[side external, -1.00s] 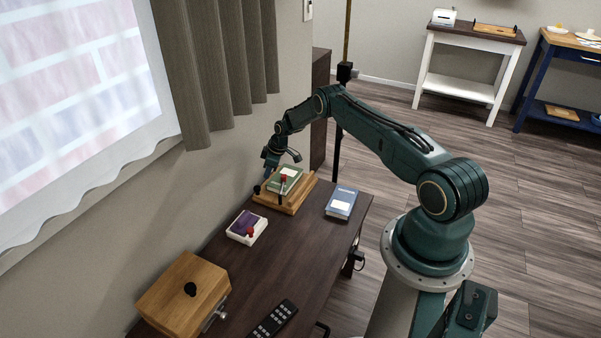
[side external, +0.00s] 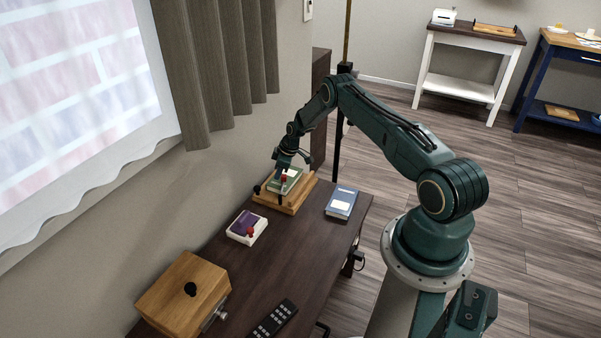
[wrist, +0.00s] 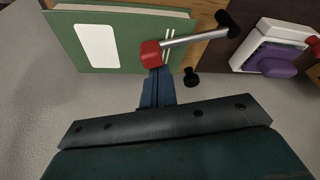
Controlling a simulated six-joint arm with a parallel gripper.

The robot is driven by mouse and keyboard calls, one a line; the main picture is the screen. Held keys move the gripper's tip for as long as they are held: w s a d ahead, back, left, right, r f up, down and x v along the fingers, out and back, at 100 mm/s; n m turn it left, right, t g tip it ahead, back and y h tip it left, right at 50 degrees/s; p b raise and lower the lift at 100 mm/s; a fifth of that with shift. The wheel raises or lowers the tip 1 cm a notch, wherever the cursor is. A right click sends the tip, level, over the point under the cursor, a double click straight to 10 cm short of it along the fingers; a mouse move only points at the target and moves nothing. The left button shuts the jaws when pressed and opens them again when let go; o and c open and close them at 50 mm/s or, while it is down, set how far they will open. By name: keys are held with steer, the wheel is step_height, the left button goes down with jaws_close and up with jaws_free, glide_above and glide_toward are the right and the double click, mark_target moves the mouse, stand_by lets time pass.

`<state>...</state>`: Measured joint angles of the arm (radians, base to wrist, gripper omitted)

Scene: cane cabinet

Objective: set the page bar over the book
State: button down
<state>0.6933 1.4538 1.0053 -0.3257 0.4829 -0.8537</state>
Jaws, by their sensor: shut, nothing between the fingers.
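The green book (side external: 276,184) with a white label lies on a wooden stand (side external: 297,204). It also shows in the wrist view (wrist: 136,35). The page bar is a metal rod (wrist: 195,37) with a black end (wrist: 229,22) and a red knob (wrist: 150,54). In the wrist view its knob end overlaps the book's right part, and its black end lies beyond the book's edge. My gripper (side external: 281,169) is at the stand, close by the red knob. Its fingers (wrist: 155,78) are shut and empty, just below the knob in the wrist view. I cannot tell whether they touch it.
A white tray with a purple item (side external: 246,226) stands nearer on the dark table (side external: 285,265). A blue book (side external: 342,202) lies right of the stand. A wooden box (side external: 185,293) and a black remote (side external: 272,319) are at the front. The wall and curtain border the left.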

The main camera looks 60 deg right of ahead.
steer(key=shift+s, duration=0.1)
steer(key=shift+s+d+m+h, duration=0.3)
steer(key=shift+s+m, duration=0.25)
steer(key=shift+m, duration=0.3)
steer(key=shift+s+d+m+h, duration=0.25)
steer(key=shift+s+m, duration=0.25)
steer(key=shift+m, duration=0.35)
steer(key=shift+w+a, duration=0.15)
steer(key=shift+w+a, duration=0.3)
steer(key=shift+w, duration=0.25)
steer(key=shift+w, duration=0.25)
